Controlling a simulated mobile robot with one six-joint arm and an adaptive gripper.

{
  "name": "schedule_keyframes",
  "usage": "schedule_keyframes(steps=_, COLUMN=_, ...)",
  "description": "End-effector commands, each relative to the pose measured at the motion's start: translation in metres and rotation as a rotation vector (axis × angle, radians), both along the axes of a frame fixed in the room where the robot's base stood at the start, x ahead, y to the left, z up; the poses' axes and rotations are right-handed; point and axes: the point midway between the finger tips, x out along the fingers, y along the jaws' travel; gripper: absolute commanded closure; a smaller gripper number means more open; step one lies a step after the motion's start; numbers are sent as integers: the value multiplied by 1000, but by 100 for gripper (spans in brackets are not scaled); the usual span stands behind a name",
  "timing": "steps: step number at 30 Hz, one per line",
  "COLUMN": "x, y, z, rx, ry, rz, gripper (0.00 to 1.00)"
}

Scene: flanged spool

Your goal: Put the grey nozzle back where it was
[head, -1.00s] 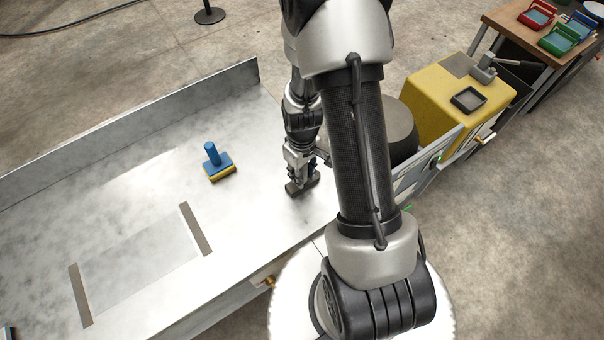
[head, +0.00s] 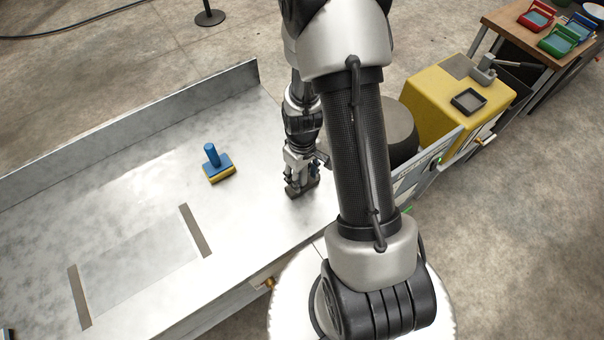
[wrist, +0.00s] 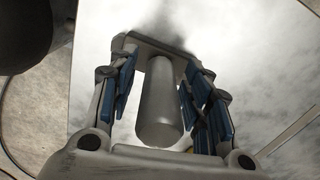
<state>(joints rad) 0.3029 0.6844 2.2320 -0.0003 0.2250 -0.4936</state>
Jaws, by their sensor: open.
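The grey nozzle (wrist: 160,105), a cylinder on a wide flat head (wrist: 145,43), stands on the pale metal table. In the head view my gripper (head: 301,184) is low over its right end and hides most of it; only the dark grey flat head (head: 303,193) shows. In the wrist view my gripper's blue-padded fingers (wrist: 160,88) are spread on both sides of the cylinder. A gap shows on the left; the right pads look closer, and I cannot tell whether they touch.
A blue nozzle with a yellow edge (head: 219,168) stands on the metal table (head: 120,190). Two grey strips (head: 196,230) lie nearer the front left. A low wall (head: 130,125) runs along the far edge. A dark round drum (head: 400,130) and a yellow box (head: 440,105) stand to the right.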

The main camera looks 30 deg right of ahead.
Motion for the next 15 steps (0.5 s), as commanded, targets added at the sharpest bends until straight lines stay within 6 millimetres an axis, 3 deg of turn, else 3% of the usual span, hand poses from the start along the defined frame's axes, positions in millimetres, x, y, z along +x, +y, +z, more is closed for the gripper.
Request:
schedule_keyframes(steps=5, x=1, y=0, z=17, rx=-1, ry=-4, rz=0, gripper=55)
schedule_keyframes(steps=15, x=1, y=0, z=90, rx=-1, ry=-4, rz=0, gripper=55)
